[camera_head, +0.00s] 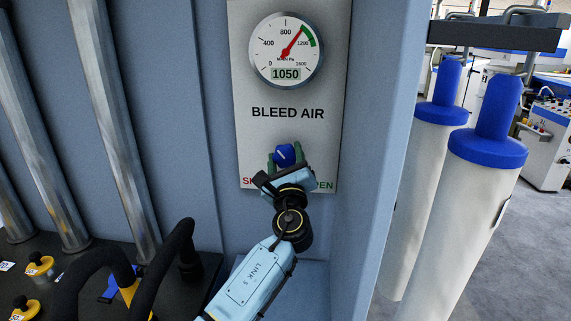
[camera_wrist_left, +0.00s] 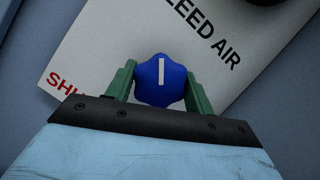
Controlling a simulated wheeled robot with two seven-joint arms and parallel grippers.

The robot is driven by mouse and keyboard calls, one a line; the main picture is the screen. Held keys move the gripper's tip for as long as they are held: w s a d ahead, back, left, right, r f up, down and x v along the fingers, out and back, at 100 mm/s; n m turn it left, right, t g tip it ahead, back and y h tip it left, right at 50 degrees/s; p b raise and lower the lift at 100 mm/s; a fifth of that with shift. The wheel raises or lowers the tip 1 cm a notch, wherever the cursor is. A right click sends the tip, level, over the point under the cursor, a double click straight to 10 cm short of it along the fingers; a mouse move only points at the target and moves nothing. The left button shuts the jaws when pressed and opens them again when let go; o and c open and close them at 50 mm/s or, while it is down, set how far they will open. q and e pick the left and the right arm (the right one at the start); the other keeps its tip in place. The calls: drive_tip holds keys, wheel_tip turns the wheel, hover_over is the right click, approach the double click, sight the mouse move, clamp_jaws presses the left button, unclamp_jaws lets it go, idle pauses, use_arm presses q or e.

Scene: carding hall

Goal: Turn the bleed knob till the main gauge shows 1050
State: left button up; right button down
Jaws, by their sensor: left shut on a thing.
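The blue bleed knob (camera_head: 285,155) sits low on the white BLEED AIR panel (camera_head: 255,130). The main gauge (camera_head: 287,50) is above it; its digital readout shows 1050 and its red needle points up and right, near the start of the green band. My left gripper (camera_head: 286,160) is at the panel with its green fingers on either side of the knob. In the left wrist view the fingers are shut on the knob (camera_wrist_left: 160,82), whose white mark points nearly straight up in that picture. The gripper partly hides the lettering below the knob. My right gripper is not in view.
Metal pipes (camera_head: 115,125) stand on the left. Black curved handles (camera_head: 165,270) and yellow-and-black fittings (camera_head: 40,265) are at the lower left. White cylinders with blue tops (camera_head: 475,190) stand on the right beyond the cabinet edge (camera_head: 380,150).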

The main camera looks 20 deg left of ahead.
use_arm(q)
drive_tip(key=o, duration=0.9)
drive_tip(key=shift+o, duration=0.2)
drive_tip(key=shift+s, duration=0.1)
drive_tip(key=b+v, duration=0.2)
drive_tip(key=v, duration=1.1)
drive_tip(key=shift+s, duration=0.15)
